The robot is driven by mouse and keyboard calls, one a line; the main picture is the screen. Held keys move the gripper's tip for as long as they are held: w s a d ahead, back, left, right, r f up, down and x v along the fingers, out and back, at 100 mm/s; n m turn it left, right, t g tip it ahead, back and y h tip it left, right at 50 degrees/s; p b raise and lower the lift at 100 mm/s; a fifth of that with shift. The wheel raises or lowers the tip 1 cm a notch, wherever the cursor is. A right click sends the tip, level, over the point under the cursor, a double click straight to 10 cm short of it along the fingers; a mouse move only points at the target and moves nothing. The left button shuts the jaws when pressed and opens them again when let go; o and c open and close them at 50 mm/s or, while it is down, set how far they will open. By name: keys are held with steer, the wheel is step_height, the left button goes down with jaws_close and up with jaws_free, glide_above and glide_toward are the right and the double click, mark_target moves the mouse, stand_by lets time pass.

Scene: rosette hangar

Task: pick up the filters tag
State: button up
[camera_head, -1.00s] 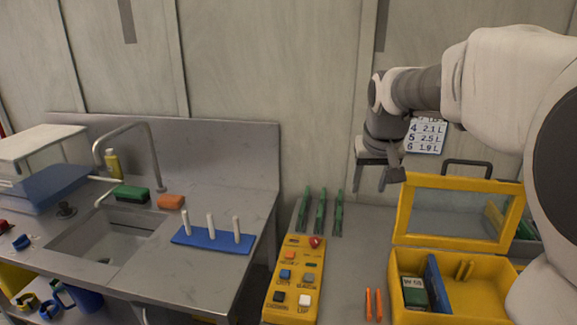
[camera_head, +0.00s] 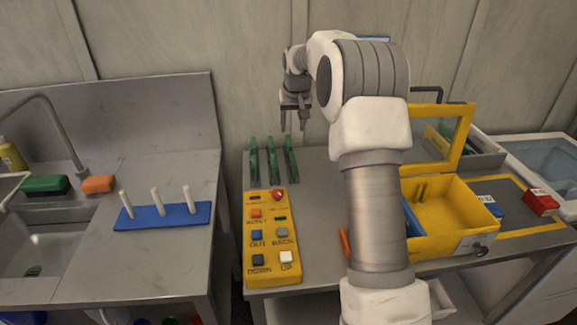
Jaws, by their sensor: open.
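My gripper (camera_head: 295,127) is open and empty, pointing down near the wall above the green upright holders (camera_head: 272,160). I cannot make out a tag that reads "filters". A blue piece with a white label (camera_head: 488,203) and a red block with a white label (camera_head: 541,202) lie on a yellow-edged mat at the right, far from my gripper. Their lettering is too small to read. My arm hides part of the bench and the left side of the yellow box (camera_head: 455,215).
A yellow button panel (camera_head: 270,240) lies in front of the green holders. The yellow box's clear lid (camera_head: 440,135) stands open. At the left are a blue base with white pegs (camera_head: 165,217), a sink (camera_head: 40,235), a green sponge (camera_head: 45,185) and an orange sponge (camera_head: 98,184).

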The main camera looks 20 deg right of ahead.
glide_above(293, 158)
steer(key=f, duration=0.7)
steer(key=a+f, duration=0.1)
steer(key=f, duration=0.3)
steer(key=shift+s, duration=0.4)
steer(key=f, duration=0.2)
steer(key=d+f, duration=0.1)
steer(key=f, duration=0.1)
steer(key=shift+w+f+p, duration=0.15)
steer(key=shift+f+p, duration=0.05)
steer(key=shift+p, duration=0.15)
steer(key=shift+w+f, duration=0.2)
steer(key=shift+f, duration=0.25)
jaws_close()
